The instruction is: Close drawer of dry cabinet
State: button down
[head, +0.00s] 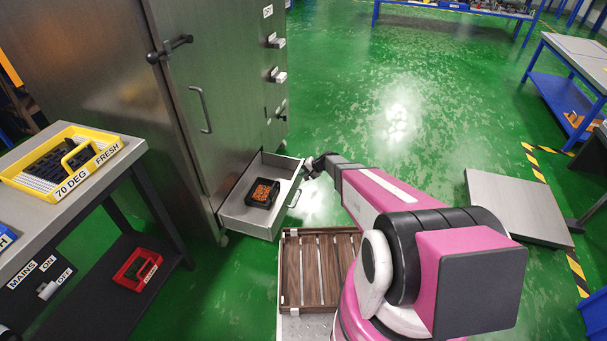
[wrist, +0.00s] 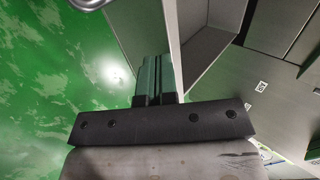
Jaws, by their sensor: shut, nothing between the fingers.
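The dry cabinet (head: 210,95) is a tall grey metal cabinet at the upper left of the head view. Its bottom drawer (head: 248,221) is pulled out and holds a black tray of orange granules (head: 262,193). A bar handle (head: 295,198) is on the drawer front. My gripper (head: 310,172) is shut and empty, at the far end of the drawer front, partly hidden by my arm. In the wrist view, the shut fingers (wrist: 154,78) lie close beside the drawer front's edge (wrist: 173,40). Whether they touch it I cannot tell. Part of the handle (wrist: 90,3) shows at the top.
A slatted wooden pallet (head: 318,268) lies in front of the drawer. A bench with a yellow tray (head: 62,165) stands at left, with a red tray (head: 136,268) below. A grey platform (head: 515,205) is at right. Green floor behind my arm is clear.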

jog(key=w+a, duration=0.3)
jog(key=a, duration=0.4)
jog(key=w+a, duration=0.2)
jog(key=a, duration=0.6)
jog(key=w+a, duration=0.3)
jog(key=a, duration=0.5)
jog(key=shift+w+a, duration=0.25)
jog(key=shift+w, duration=0.05)
